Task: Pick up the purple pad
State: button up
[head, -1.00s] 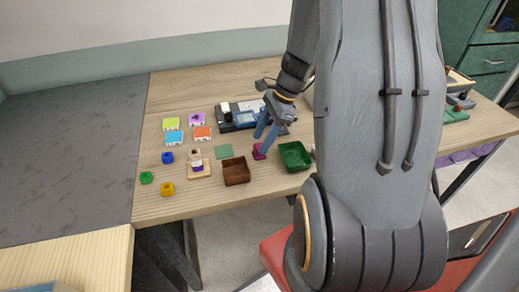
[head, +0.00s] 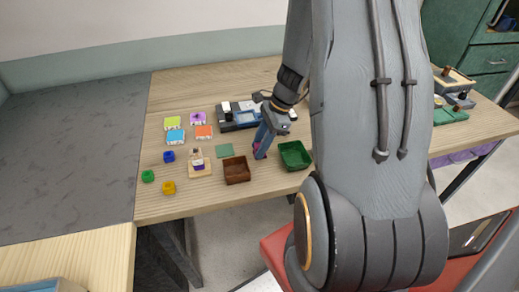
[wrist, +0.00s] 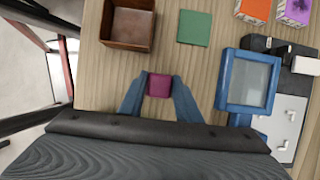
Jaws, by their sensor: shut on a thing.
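The purple pad (wrist: 159,86) is a small magenta-purple block. In the wrist view it sits between the two blue fingers of my gripper (wrist: 160,92), which are shut on it. In the head view my gripper (head: 262,143) is low over the table between the brown box and the green tray, and only a sliver of the pad (head: 256,147) shows beside the fingers. I cannot tell whether the pad touches the table.
A brown open box (head: 236,171) and a green tray (head: 295,156) stand close on either side. A flat green square (head: 224,150) lies behind the box. A device with a blue-framed screen (wrist: 248,82) is near the gripper. Coloured blocks stand left.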

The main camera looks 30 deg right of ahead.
jog(key=shift+r, duration=0.1)
notch_tip(320, 180, up, 10)
jog(key=shift+f+b, duration=0.1)
jog(key=shift+b, duration=0.75)
jog(key=o, duration=0.5)
jog(key=shift+c, duration=0.2)
jog(key=c, duration=0.3)
jog(key=shift+c, duration=0.3)
